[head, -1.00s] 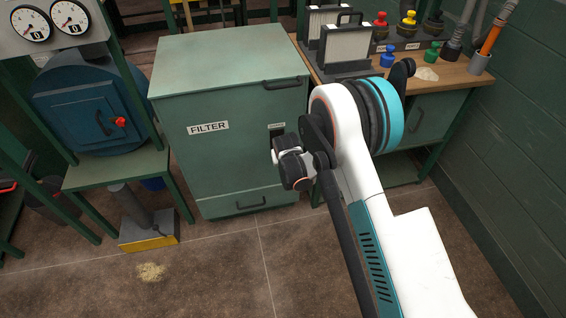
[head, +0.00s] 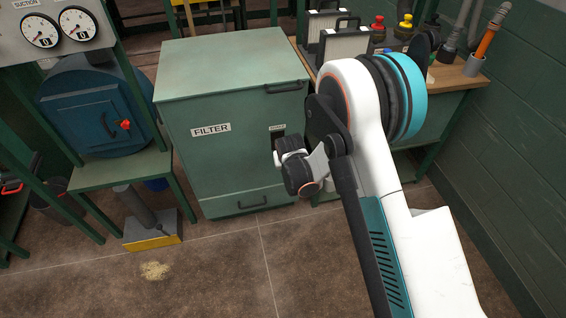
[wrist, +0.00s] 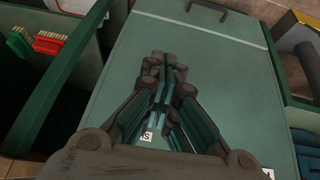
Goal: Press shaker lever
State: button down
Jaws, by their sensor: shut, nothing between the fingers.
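The green cabinet marked FILTER (head: 225,165) stands in the middle of the head view. Its front carries a small label (head: 277,128) at the upper right, with a dark recess just below, partly covered by my wrist. I cannot make out a lever there. In the wrist view, my gripper (wrist: 165,68) has its fingers together and holds nothing. It is seen against a green cabinet face (wrist: 110,65), with bits of white lettering (wrist: 147,135) partly hidden by the fingers. I cannot tell whether the fingertips touch the face. The fingers are not distinguishable in the head view.
A blue round vessel (head: 95,115) with a red knob and two gauges stand at the left. A workbench (head: 447,78) with filter panels and coloured bottles is behind my arm. A green wall closes the right side. Open floor lies in front, with a small spill (head: 155,270).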

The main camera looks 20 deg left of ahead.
jog(key=s+r, duration=0.1)
jog(key=s+d+r, duration=0.1)
jog(key=s+r+p, duration=0.1)
jog(key=shift+s+d, duration=0.35)
dwell(0.6)
